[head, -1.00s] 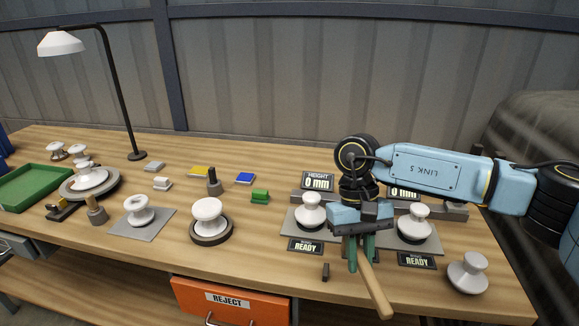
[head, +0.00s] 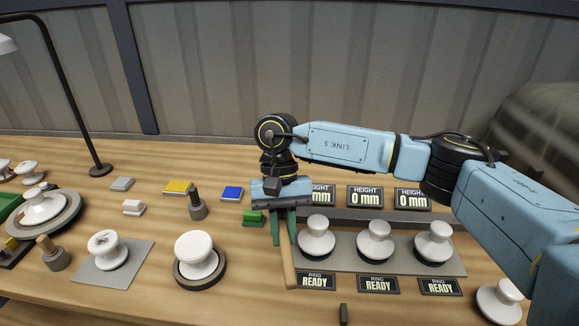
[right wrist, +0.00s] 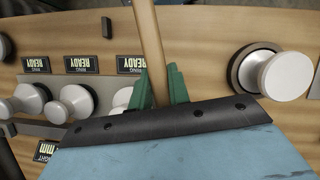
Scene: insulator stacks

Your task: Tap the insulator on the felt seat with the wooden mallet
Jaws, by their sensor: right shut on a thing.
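My right gripper (head: 283,228) is shut on the wooden mallet, whose pale handle (head: 289,262) hangs below the green fingers. The handle also shows in the right wrist view (right wrist: 149,45); the mallet's head is not discernible. A white insulator (head: 194,252) stands upright on a dark round seat (head: 219,279), left of the gripper and apart from it. That it is the felt seat is my reading of its look. In the right wrist view this insulator (right wrist: 286,76) is on the right, clear of the fingers. My left gripper is not in view.
Three insulators stand on a grey plate (head: 350,262) behind READY signs, just right of the mallet. Another insulator (head: 108,246) is on a grey mat. A dark peg (head: 197,206) and a green block (head: 253,217) stand near the gripper. Table between seat and mallet is clear.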

